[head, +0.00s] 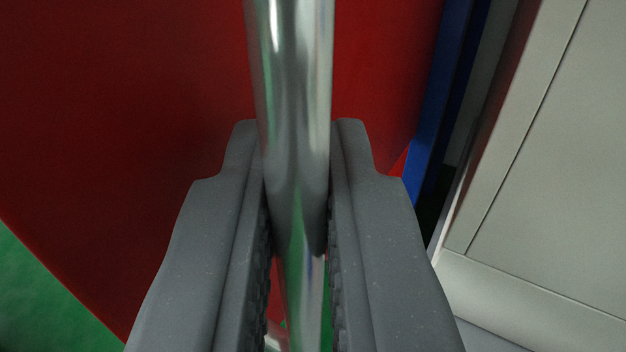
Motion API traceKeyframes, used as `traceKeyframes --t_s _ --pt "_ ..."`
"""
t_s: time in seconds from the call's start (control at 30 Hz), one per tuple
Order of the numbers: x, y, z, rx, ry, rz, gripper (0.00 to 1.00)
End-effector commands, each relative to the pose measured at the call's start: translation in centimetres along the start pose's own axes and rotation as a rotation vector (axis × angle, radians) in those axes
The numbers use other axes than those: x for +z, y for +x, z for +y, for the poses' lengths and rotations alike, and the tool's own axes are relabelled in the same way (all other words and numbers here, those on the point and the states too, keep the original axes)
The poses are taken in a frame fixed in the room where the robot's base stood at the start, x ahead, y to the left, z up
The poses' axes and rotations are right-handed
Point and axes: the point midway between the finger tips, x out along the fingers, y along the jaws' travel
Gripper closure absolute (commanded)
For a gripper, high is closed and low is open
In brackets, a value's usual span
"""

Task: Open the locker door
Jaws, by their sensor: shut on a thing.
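A red locker door (130,110) fills the left and middle of the head view. A shiny metal bar handle (293,90) runs from the top edge downward in front of the door. My gripper (293,150) is shut on the handle, with one grey finger on each side of it. The fingers hide part of the door and its lower right side. A blue strip (437,110) runs along the right of the red door, with a dark gap beside it; I cannot tell whether the door stands ajar.
A pale grey panelled surface (550,170) stands close on the right. A green floor (40,300) shows at the lower left, beyond the door's slanting lower edge.

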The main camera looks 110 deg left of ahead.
Motion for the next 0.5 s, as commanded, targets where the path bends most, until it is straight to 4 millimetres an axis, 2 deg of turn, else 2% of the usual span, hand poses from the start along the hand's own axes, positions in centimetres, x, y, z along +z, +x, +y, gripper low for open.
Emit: traceKeyframes --t_s 0.47,0.5 --pt "-0.15 -0.25 0.13 -0.004 0.0 0.002 1.0" --pt "-0.14 -0.26 0.13 -0.004 0.0 0.002 0.84"
